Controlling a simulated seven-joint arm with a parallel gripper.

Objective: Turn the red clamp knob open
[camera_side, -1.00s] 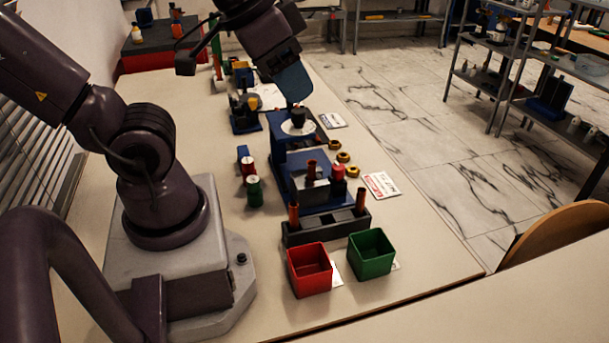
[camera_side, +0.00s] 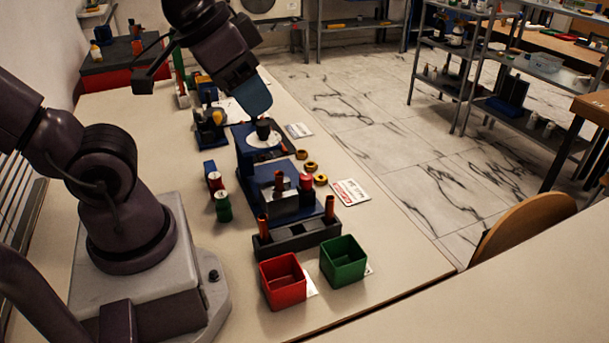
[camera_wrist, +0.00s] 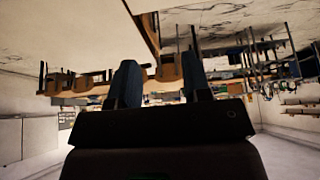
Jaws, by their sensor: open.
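The gauge rig is a blue block fixture (camera_side: 245,160) in the middle of the bench in the side view. A white disc (camera_side: 256,142) with a black cylinder (camera_side: 263,130) is on its far end. A red knob-like piece (camera_side: 305,181) stands at the near end, beside a metal block (camera_side: 280,203) and an orange-red cylinder (camera_side: 279,182); I take it for the clamp knob. My gripper (camera_side: 257,108) appears just above the black cylinder, away from the red piece; I cannot tell the gap. In the wrist view its fingers (camera_wrist: 160,75) are apart, with nothing between them.
A dark rack (camera_side: 298,241) with upright orange-red pins stands nearer, before a red bin (camera_side: 283,283) and a green bin (camera_side: 343,261). Red and green cylinders (camera_side: 222,206) stand left of the rig. Brass rings (camera_side: 310,167) and a label card (camera_side: 350,192) lie right.

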